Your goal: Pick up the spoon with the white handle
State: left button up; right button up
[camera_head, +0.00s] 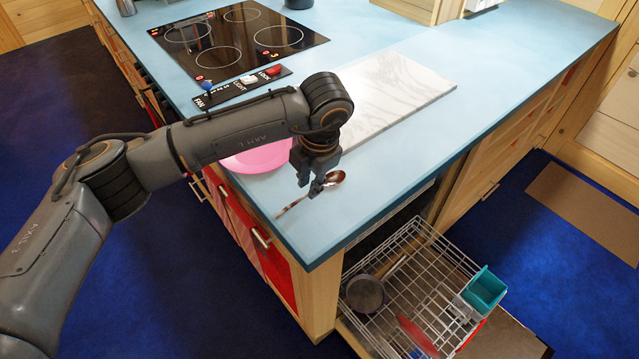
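A copper-brown spoon (292,206) lies near the front corner of the light blue counter. Its bowl points to the back right and its thin handle to the front left. No white shows on its handle. My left gripper (316,189) points down over the middle of this spoon, with its fingertips at the handle near the bowl. The fingers hide that part of the handle, and I cannot tell whether they are closed on it. The spoon appears to be at counter level. My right gripper is out of view.
A pink plate (258,159) sits partly behind my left arm. A white marble board (400,88) lies behind the gripper. A black cooktop (238,40) is at the back left. Below the counter, an open dishwasher rack (437,262) holds a pot (366,294) and a teal holder (485,289).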

aim_at(306, 195)
pick_arm(q)
jog(key=shift+w+a+f, duration=0.15)
jog(key=shift+f, duration=0.6)
jog(key=shift+w+a+f, duration=0.1)
jog(key=shift+a+f, duration=0.05)
jog(key=shift+f, duration=0.6)
grip_shut()
jog(key=shift+r, duration=0.15)
